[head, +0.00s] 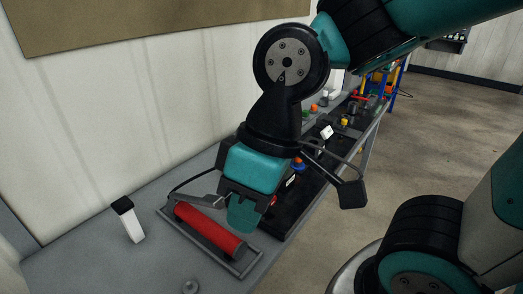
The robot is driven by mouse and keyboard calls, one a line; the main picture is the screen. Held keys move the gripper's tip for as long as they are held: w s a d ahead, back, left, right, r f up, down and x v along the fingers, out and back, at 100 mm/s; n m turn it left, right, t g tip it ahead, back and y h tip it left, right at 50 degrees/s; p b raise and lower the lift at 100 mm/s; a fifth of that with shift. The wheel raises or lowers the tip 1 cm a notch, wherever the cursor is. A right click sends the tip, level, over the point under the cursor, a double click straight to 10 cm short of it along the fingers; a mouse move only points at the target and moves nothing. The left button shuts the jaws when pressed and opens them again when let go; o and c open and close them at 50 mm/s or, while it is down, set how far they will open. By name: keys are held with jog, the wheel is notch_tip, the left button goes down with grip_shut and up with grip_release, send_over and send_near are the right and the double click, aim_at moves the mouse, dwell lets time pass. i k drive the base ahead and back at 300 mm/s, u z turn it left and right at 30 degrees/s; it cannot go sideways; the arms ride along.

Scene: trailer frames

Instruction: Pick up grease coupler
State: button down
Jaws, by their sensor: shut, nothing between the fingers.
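My gripper (242,217) is teal and hangs over the grey workbench (85,262), with its fingers pointing down. It is shut and empty, in front of the right side of a red cylinder (208,230) as seen from here. The red cylinder lies in a grey frame or tray (176,227), with a grey lever and a thin black hose by it. A small round grey piece (189,287) lies on the bench at the bottom edge of the picture, below and left of my gripper. It may be the grease coupler, but it is too small to tell.
A white block with a black top (129,219) stands on the bench at left. A black mat or tray (285,208) with several small coloured parts runs along the bench behind my gripper. The wall bounds the left side; open floor (425,150) lies right.

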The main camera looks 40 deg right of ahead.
aim_at(297, 162)
jog(key=z, duration=0.95)
jog(key=k, duration=0.65)
jog(key=z, duration=0.65)
jog(key=i, duration=0.55)
jog(key=z, duration=0.65)
jog(key=i, duration=1.3)
jog(key=u, duration=0.8)
